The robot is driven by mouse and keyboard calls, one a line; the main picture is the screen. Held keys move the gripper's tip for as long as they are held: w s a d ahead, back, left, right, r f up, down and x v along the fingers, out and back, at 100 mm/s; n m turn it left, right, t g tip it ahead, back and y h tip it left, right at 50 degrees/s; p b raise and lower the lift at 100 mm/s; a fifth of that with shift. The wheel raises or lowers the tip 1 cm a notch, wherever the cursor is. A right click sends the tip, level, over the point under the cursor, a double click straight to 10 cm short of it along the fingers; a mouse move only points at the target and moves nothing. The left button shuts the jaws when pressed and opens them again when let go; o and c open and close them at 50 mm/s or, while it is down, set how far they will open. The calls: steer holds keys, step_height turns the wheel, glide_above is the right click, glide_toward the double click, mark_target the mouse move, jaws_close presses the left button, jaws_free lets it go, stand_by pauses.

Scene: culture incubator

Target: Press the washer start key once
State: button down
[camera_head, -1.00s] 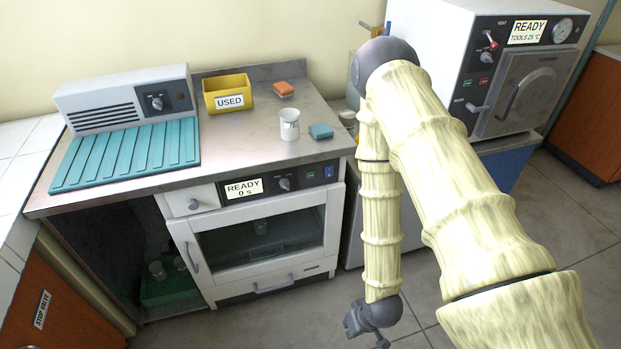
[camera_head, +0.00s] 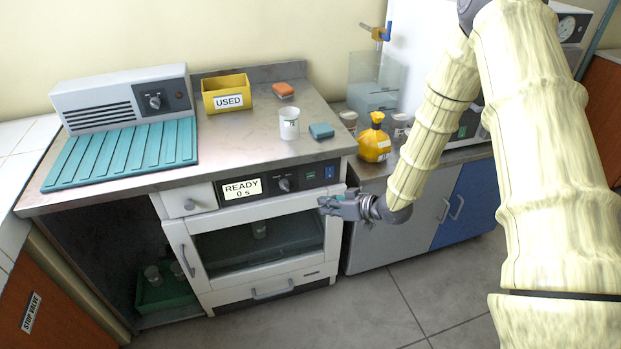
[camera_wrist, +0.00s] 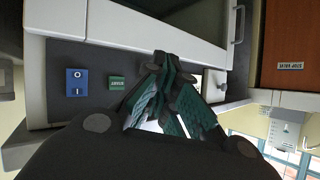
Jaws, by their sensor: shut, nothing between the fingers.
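The washer (camera_head: 259,243) is built in under the counter, its glass door shut. Its dark panel has a display (camera_head: 243,188) reading "READY 0 s", a dark knob, a small green key (camera_head: 311,176) and a blue rocker switch (camera_head: 328,172). My gripper (camera_head: 324,204) is shut and empty, in front of the door's upper right corner, just below the green key. In the wrist view my fingertips (camera_wrist: 162,62) are right of the green key (camera_wrist: 117,83), apart from it in the picture. The blue switch (camera_wrist: 76,82) is left of it. The knob is hidden there.
On the counter are a yellow "USED" bin (camera_head: 228,95), a white cup (camera_head: 289,123), a teal sponge (camera_head: 321,131) and an orange sponge (camera_head: 284,90). A yellow flask (camera_head: 374,140) stands right, near my forearm. The floor in front is clear.

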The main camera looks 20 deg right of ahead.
mark_target(311, 176)
steer(key=shift+w, duration=0.15)
steer(key=shift+w+a+b, duration=0.15)
steer(key=shift+w+b, duration=0.25)
steer(key=shift+w, duration=3.85)
steer(key=shift+w, duration=0.2)
steer(key=shift+w, duration=0.2)
steer(key=shift+w+p, duration=0.35)
steer(key=shift+p, duration=0.05)
steer(key=shift+s, duration=0.8)
steer(key=shift+p, duration=0.3)
